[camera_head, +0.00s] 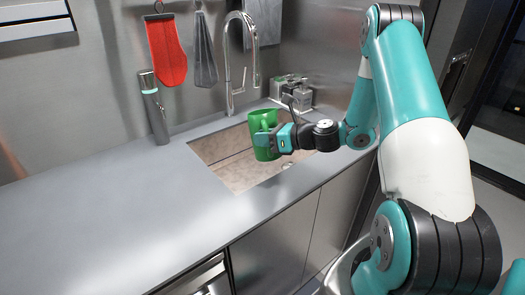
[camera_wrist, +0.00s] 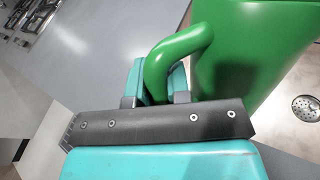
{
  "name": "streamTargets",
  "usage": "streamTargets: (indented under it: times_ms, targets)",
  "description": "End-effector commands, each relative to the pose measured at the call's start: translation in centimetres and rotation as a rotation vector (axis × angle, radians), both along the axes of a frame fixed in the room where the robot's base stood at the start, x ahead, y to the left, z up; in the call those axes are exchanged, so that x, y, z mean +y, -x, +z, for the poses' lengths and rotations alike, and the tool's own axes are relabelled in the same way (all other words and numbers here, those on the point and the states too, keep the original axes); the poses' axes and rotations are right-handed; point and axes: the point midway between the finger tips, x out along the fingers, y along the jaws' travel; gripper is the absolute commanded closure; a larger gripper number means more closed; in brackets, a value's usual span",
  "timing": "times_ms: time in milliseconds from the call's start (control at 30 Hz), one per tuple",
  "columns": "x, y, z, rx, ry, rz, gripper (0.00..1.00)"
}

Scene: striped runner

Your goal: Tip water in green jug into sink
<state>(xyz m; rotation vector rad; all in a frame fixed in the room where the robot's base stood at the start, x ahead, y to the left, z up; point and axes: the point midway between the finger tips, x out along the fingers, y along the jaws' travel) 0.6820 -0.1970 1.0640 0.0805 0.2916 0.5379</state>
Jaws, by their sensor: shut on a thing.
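The green jug (camera_head: 264,133) is held up over the sink (camera_head: 235,172) in the head view and looks close to upright. My gripper (camera_head: 274,138) is shut on the jug's handle from the right side. In the wrist view, the green jug (camera_wrist: 255,45) fills the upper right, and its handle (camera_wrist: 172,62) runs between the jaws of my gripper (camera_wrist: 158,90). The inside of the jug is hidden, so I cannot see any water. The sink is a rectangular basin with a beige-brown bottom; the round drain (camera_wrist: 308,108) shows at the right edge of the wrist view.
A tall chrome faucet (camera_head: 229,75) stands behind the sink. A grey-and-teal cylinder (camera_head: 154,108) stands to its left. A metal rack (camera_head: 297,92) sits behind right. The counter (camera_head: 110,215) at left is clear.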

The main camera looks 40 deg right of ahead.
Motion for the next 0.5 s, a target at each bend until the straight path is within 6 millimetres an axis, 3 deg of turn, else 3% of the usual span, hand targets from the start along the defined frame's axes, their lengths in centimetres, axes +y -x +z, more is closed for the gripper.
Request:
streamTargets:
  times_ms: [33,500]
  targets:
    - [0.0,-0.2,-1.2,-0.029,-0.002,0.001,1.0]
    - [0.0,-1.0,-2.3,-0.216,-0.004,0.001,1.0]
